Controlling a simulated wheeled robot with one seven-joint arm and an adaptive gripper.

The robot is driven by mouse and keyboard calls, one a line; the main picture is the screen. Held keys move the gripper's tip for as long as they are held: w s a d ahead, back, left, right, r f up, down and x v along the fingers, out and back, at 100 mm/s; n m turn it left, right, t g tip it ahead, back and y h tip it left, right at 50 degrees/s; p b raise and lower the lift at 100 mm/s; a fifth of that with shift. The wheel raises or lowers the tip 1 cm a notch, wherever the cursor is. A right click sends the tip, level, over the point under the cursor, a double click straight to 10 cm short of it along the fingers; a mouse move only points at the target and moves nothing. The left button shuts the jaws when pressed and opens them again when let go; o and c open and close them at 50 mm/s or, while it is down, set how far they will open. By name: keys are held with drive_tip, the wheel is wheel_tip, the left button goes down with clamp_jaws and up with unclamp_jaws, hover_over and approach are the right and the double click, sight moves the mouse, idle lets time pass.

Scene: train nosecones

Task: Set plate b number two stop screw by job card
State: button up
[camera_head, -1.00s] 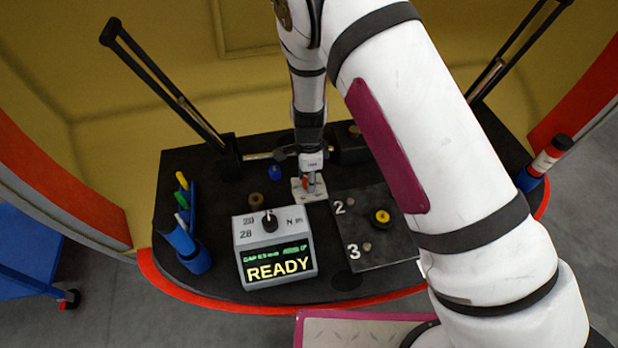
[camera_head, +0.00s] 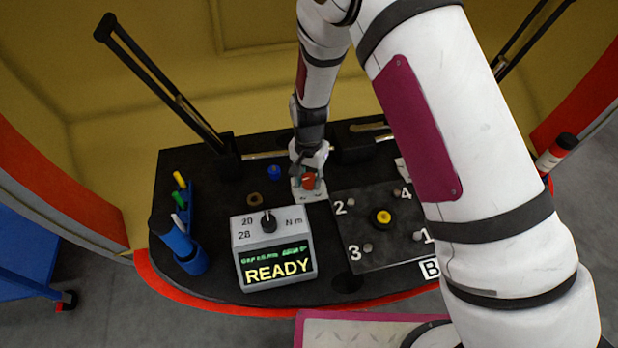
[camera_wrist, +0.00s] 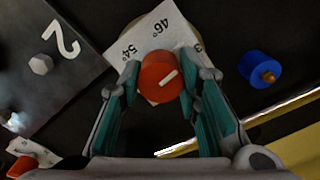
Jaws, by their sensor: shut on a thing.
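Plate B (camera_head: 383,257) is a dark square plate with several small grey hex-head screws at numbered corners and a yellow-topped centre piece (camera_head: 383,217). Its number two stop screw (camera_head: 350,200) is at the far left corner and also shows beside the white 2 in the wrist view (camera_wrist: 41,64). My gripper (camera_head: 309,181) is shut on a red-orange knob (camera_wrist: 160,76) with a white pointer line. The knob sits on a white angle card (camera_wrist: 178,36) marked 46° and 54°. The gripper is apart from plate B, just beyond its far left corner.
A grey box (camera_head: 274,262) reads READY, with a black selector knob (camera_head: 269,222) and 20 and 28 N m marks. A blue piece (camera_head: 274,172) and a brown ring (camera_head: 254,200) lie nearby.

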drive_tip(key=n+b, duration=0.1)
drive_tip(key=n, duration=0.5)
drive_tip(key=shift+w+n, duration=0.1)
drive_tip(key=shift+n, duration=0.2)
drive_tip(key=n+b, duration=0.1)
drive_tip(key=n, duration=0.4)
drive_tip(key=n+b, duration=0.1)
drive_tip(key=n, duration=0.5)
drive_tip(key=shift+n+b, duration=0.3)
drive_tip(key=shift+n, duration=0.1)
drive_tip(key=n, duration=0.5)
drive_tip(key=o, duration=1.1)
drive_tip(key=shift+o, duration=0.2)
drive_tip(key=shift+r, duration=0.1)
